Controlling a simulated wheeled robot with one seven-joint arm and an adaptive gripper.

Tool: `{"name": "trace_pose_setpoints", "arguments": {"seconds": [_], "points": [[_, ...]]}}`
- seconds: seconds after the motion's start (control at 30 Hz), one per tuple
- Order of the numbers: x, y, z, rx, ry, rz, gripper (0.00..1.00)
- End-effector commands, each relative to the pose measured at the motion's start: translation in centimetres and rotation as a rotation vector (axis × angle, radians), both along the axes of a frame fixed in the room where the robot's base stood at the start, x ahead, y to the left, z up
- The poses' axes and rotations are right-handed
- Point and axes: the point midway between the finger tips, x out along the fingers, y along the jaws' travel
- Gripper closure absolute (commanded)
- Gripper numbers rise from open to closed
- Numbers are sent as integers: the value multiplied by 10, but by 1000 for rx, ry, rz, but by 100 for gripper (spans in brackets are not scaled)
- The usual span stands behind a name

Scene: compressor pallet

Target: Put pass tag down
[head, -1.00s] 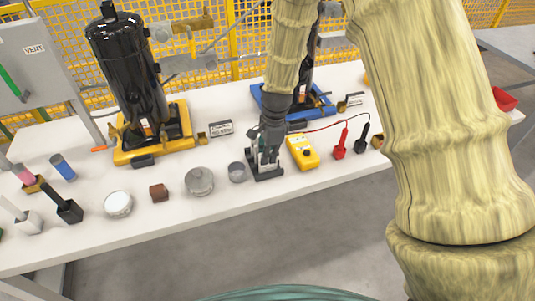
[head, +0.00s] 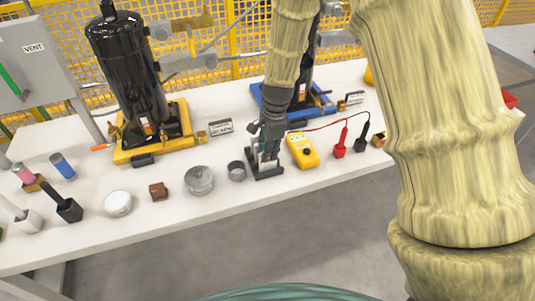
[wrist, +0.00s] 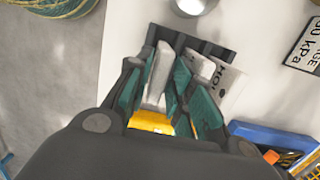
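My gripper (head: 264,150) is low over a small dark stand (head: 266,172) near the front edge of the white table. The stand also shows in the wrist view (wrist: 212,46), with pale upright pieces between and beside my fingers. My gripper (wrist: 178,75) points at the stand, and its fingers have green parts. A narrow green strip shows between the pale pieces. I cannot tell whether it is the pass tag or part of a finger, nor whether the fingers grip it. A white card (wrist: 228,82) with partly hidden dark lettering lies beside the stand.
A grey cup (head: 237,171) stands close left of the stand, and a yellow meter (head: 302,150) close right, with red (head: 340,149) and black (head: 362,144) probes. Behind are a black compressor (head: 128,75) on a yellow pallet and a blue pallet (head: 318,109).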

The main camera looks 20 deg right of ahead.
Motion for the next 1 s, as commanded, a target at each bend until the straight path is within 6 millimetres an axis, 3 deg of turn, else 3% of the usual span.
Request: {"name": "trace_pose_setpoints", "arguments": {"seconds": [0.6,1.0], "points": [[1,-11,91,-1,-2,1,77],[1,-13,104,0,0,0,77]]}}
